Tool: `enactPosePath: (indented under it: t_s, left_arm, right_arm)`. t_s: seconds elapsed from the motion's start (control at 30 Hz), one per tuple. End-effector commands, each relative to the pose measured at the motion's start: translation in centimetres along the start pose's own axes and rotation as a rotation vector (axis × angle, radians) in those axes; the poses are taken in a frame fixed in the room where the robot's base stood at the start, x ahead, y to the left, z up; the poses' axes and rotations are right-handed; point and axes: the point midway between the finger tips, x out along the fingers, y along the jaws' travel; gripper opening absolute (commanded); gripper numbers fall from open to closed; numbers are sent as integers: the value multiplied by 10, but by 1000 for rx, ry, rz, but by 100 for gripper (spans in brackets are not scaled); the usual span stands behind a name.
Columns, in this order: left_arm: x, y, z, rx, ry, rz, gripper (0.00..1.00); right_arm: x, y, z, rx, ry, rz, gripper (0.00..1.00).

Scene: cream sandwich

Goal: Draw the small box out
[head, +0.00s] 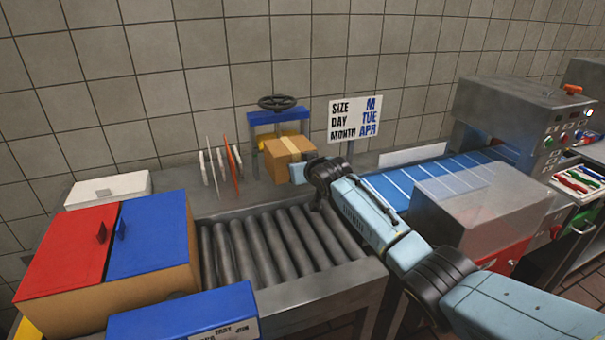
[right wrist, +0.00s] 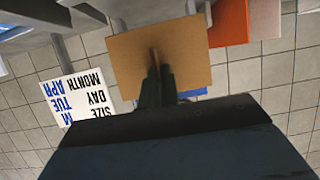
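The small brown cardboard box (head: 287,149), with a lighter tape strip across its top, sits under the blue-topped press (head: 278,117) with a black handwheel, near the back wall. My right arm comes in from the right and its gripper (head: 304,173) is at the front right of the box. In the right wrist view the flat brown face of the box (right wrist: 190,52) fills the upper middle. The right gripper's dark fingers (right wrist: 156,78) are close together and point at that face. I cannot tell whether they touch it. My left gripper is not in view.
A roller conveyor (head: 275,245) lies in front of the box. A date sign (head: 354,119) stands to its right, also seen in the right wrist view (right wrist: 75,98). Thin upright plates (head: 222,165) stand left. A red-and-blue-lidded box (head: 150,235) is at left, a blue belt (head: 410,183) right.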

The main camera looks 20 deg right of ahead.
Motion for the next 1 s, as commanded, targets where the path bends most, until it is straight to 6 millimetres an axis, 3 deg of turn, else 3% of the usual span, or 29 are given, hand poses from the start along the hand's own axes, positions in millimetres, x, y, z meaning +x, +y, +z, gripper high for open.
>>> enactPosePath:
  t_s: [0.77,0.9,1.0]
  left_arm:
    - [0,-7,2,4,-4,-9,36]
    - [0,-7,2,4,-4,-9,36]
    - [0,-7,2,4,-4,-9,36]
  right_arm:
    - [3,0,-3,1,3,-1,0]
    - [3,0,-3,0,3,0,20]
    - [3,0,-3,0,2,0,29]
